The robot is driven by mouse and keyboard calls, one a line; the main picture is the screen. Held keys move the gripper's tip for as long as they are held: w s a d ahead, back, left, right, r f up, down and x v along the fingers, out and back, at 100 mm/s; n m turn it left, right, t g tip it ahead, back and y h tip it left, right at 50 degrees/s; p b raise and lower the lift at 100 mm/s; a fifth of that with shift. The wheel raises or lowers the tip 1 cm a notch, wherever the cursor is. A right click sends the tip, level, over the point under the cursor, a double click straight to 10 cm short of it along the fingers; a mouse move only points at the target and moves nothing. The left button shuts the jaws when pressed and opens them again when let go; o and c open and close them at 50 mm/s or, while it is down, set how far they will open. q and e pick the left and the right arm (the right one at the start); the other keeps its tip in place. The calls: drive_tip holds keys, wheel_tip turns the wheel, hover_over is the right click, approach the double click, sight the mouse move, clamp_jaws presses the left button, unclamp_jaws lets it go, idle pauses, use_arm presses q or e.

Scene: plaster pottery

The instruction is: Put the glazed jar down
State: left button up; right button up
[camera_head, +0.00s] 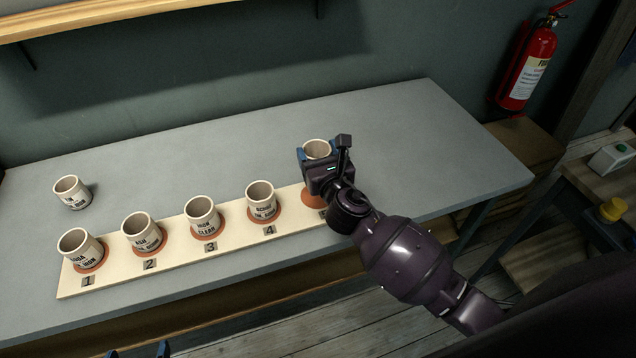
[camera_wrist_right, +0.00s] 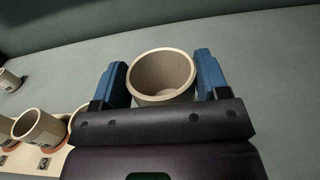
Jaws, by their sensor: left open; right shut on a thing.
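A beige jar (camera_head: 317,149) is between the blue fingers of my right gripper (camera_head: 318,158), at the right end of a cream board (camera_head: 178,262). The gripper is shut on it, one finger on each side, as the right wrist view (camera_wrist_right: 162,76) also shows. The jar looks upright and empty; its label and base are hidden. A terracotta disc (camera_head: 310,197) shows partly below the gripper. I cannot tell whether the jar touches it. Only the blue fingertips of my left gripper (camera_head: 138,352) show at the bottom edge, apart and empty.
Labelled jars stand on terracotta discs at places 1 (camera_head: 80,248), 2 (camera_head: 141,234), 3 (camera_head: 203,217) and 4 (camera_head: 261,201). Another jar (camera_head: 72,192) stands alone on the grey table (camera_head: 400,130) at left. The table behind the board is mostly clear.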

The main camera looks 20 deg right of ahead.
wheel_tip(320, 180, down, 5)
drive_tip(key=shift+b, duration=0.9)
wheel_tip(320, 180, down, 3)
drive_tip(key=shift+r+b, duration=0.2)
drive_tip(key=shift+b, duration=0.5)
drive_tip(key=shift+f, duration=0.5)
use_arm(q)
drive_tip(key=shift+g, duration=0.3)
drive_tip(key=f, duration=0.2)
drive_tip(key=s+f, duration=0.1)
drive_tip(key=f, duration=0.2)
drive_tip(key=shift+s+f, duration=0.25)
drive_tip(key=shift+f, duration=0.05)
use_arm(e)
drive_tip(key=shift+r, duration=0.15)
drive_tip(key=shift+f+b, duration=0.25)
drive_tip(key=shift+b, duration=0.05)
drive_tip(key=o, duration=1)
drive_tip(key=shift+r, duration=0.1)
use_arm(q)
drive_tip(key=shift+w+r, duration=0.1)
drive_tip(key=shift+w, duration=0.2)
drive_tip(key=shift+r, duration=0.1)
use_arm(e)
drive_tip(key=shift+r, duration=0.1)
